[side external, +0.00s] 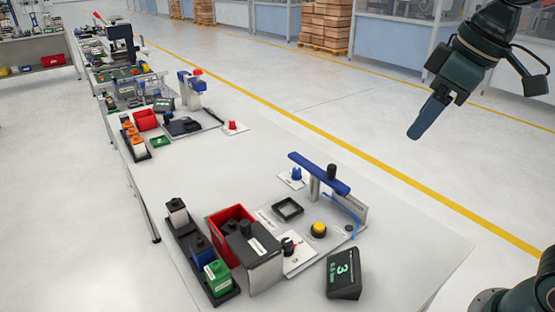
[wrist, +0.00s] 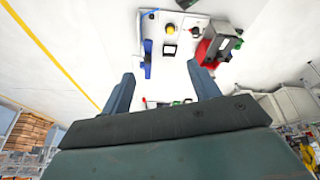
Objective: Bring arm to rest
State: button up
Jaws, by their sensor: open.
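My gripper (side external: 432,115) hangs in the air at the upper right of the side external view, well above and to the right of the work table (side external: 400,265). In the wrist view my gripper (wrist: 160,90) shows two blue-grey fingers spread apart with nothing between them. The dark arm links above it reach out of the picture at the top right.
On the table stand a blue-topped fixture (side external: 320,172), a yellow button (side external: 319,229), a red bin (side external: 232,228), a grey box (side external: 262,262), a black display (side external: 343,275) and a black rack (side external: 190,244). A second station (side external: 190,105) stands farther back. Open floor surrounds my gripper.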

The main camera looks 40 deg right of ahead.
jog(key=s+d+f+m+t, duration=0.1)
jog(key=s+d+f+m, duration=0.2)
jog(key=s+f, duration=0.4)
jog(key=shift+s+f+m+h, duration=0.3)
jog(key=shift+s+f, duration=0.05)
jog(key=shift+s, duration=0.65)
